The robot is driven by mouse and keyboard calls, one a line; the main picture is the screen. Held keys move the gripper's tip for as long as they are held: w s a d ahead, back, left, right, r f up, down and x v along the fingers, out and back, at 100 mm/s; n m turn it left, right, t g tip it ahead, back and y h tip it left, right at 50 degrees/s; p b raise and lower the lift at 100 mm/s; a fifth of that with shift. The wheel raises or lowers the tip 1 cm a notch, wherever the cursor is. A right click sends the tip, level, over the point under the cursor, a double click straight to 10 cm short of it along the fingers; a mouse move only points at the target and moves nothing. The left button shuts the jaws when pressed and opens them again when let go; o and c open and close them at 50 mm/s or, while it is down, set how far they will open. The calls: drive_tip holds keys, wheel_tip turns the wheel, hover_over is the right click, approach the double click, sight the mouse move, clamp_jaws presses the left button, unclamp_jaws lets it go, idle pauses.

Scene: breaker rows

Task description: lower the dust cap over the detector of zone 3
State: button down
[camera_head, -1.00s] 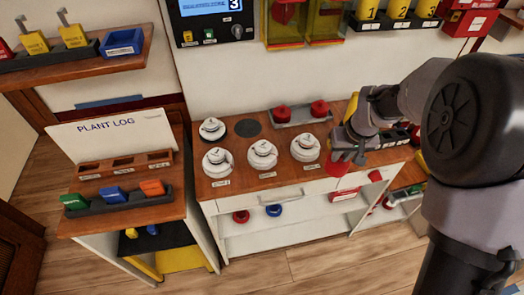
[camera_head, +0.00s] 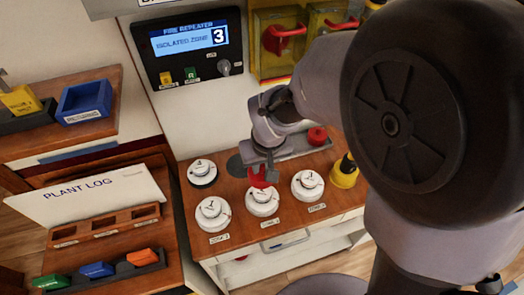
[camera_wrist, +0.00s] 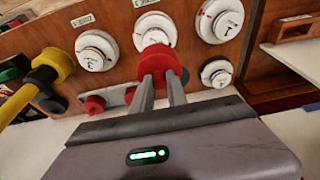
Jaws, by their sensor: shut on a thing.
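My gripper (camera_head: 268,166) is shut on a red dust cap (camera_head: 261,179) and holds it just behind the middle of three white detectors. In the wrist view the fingers (camera_wrist: 161,82) grip the cap (camera_wrist: 160,62), which hides part of the middle detector (camera_wrist: 154,31). In the head view the front row is a left detector (camera_head: 213,213), the middle one (camera_head: 262,201) and a right one (camera_head: 307,186). Their front labels are too small to read surely. None of them has a cap on. A repeater panel display (camera_head: 191,40) reads isolated zone 3.
Another white detector (camera_head: 202,172) stands at the back left beside a dark round disc. A second red cap (camera_head: 317,136) sits in the grey tray (camera_head: 297,146) behind. A yellow and black object (camera_head: 344,172) stands right of the row. The plant log shelf (camera_head: 105,225) is left.

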drive_tip(key=shift+s+r, duration=0.1)
drive_tip(key=shift+s, duration=0.05)
drive_tip(key=shift+s+d+r, duration=0.1)
drive_tip(key=shift+s+d, duration=0.05)
drive_tip(key=shift+s, duration=0.3)
drive_tip(key=b, duration=0.6)
hover_over(263, 192)
wheel_tip(263, 192, down, 6)
drive_tip(key=shift+s+f, duration=0.1)
drive_tip(key=shift+f, duration=0.1)
idle(1.2)
drive_tip(key=shift+f+b, duration=0.35)
drive_tip(key=shift+b, duration=0.15)
drive_tip(key=shift+f+b, duration=1)
drive_tip(key=c, duration=1.2)
unclamp_jaws()
drive_tip(key=shift+c, duration=0.2)
